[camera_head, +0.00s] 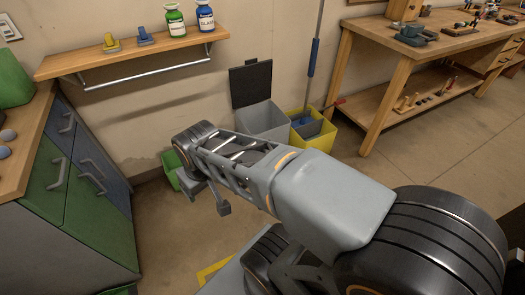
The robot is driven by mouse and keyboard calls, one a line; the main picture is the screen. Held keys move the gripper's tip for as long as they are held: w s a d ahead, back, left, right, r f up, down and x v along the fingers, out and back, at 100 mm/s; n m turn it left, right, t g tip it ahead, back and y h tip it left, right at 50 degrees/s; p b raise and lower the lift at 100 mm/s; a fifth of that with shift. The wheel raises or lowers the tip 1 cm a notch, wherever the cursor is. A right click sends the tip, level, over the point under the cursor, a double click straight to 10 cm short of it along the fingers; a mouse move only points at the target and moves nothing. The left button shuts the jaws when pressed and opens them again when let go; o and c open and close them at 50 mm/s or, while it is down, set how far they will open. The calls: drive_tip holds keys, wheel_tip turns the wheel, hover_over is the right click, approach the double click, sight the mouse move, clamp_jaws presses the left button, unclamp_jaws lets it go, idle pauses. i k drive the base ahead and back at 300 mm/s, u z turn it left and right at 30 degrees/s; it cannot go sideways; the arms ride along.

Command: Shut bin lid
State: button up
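The grey bin (265,120) stands on the floor against the back wall, left of a yellow bin. Its dark lid (250,83) is open, raised upright at the back of the bin against the wall. My arm reaches from the lower right toward the upper left, in front of the grey bin, and hides its lower part. My gripper (207,197) hangs below the wrist, left of and nearer than the bin, apart from the lid. It is small and partly hidden by my arm, so its opening is unclear. I see nothing held in it.
The yellow bin (316,134) holds a blue tool. A blue-handled pole (314,58) leans there. A green container (170,165) sits behind my wrist. A wall shelf (130,57) with bottles is above; cabinets (70,185) stand left, a workbench (375,45) right.

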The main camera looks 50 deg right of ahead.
sight(250, 83)
drive_tip(key=z, duration=0.8)
drive_tip(key=i, duration=1.85)
drive_tip(key=z, duration=0.95)
